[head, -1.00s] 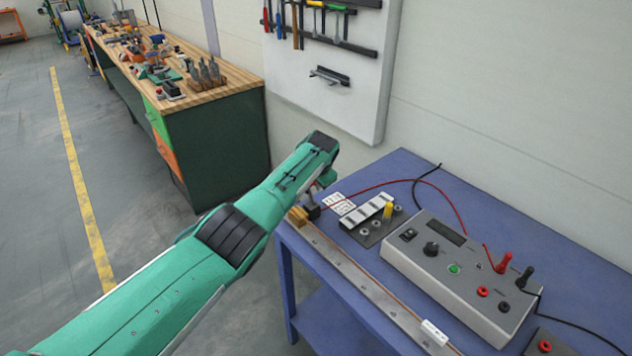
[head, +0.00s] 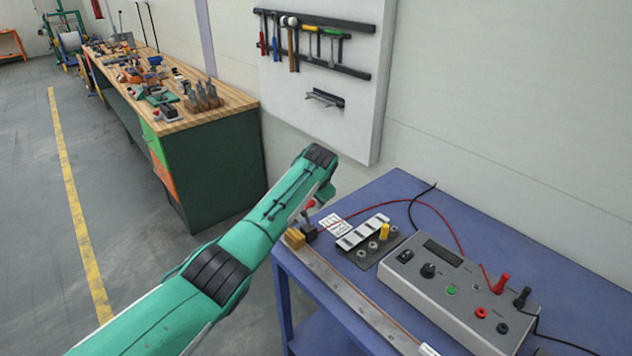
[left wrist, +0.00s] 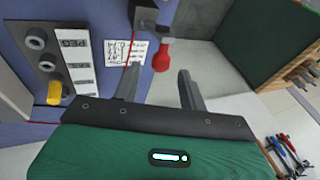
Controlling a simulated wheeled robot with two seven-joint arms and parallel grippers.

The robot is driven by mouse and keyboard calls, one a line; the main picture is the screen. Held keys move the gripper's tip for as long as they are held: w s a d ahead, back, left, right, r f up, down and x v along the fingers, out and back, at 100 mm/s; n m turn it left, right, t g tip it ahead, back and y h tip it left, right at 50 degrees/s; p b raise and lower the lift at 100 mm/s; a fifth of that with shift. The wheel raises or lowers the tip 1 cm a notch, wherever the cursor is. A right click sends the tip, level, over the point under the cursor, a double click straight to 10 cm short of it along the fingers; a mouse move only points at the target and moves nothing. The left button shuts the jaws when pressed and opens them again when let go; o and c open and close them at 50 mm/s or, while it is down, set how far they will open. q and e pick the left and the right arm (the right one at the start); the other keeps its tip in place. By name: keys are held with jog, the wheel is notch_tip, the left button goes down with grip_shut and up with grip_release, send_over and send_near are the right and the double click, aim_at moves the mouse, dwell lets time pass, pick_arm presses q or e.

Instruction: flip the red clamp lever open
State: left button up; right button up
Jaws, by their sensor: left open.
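The red clamp lever (head: 310,204) shows just under my left wrist in the head view, at the dark clamp block (head: 309,231) on the near left corner of the blue table. In the left wrist view the red lever (left wrist: 161,57) sticks out from the grey clamp toward my left gripper (left wrist: 159,73). The gripper's two fingers are apart, with the lever's rounded end in line with the gap, just beyond the tips. I see no contact. In the head view my wrist hides most of the gripper. My right gripper is not in view.
A grey meter box (head: 458,290) with red and black plugs stands on the blue table (head: 400,190). A dark plate with a yellow post (head: 384,231) and a metal rail (head: 345,292) lie nearby. A red cable crosses close to the clamp. A wooden workbench (head: 225,102) stands behind left.

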pick_arm(q)
jog(key=b+v, duration=0.2)
jog(key=v, duration=0.7)
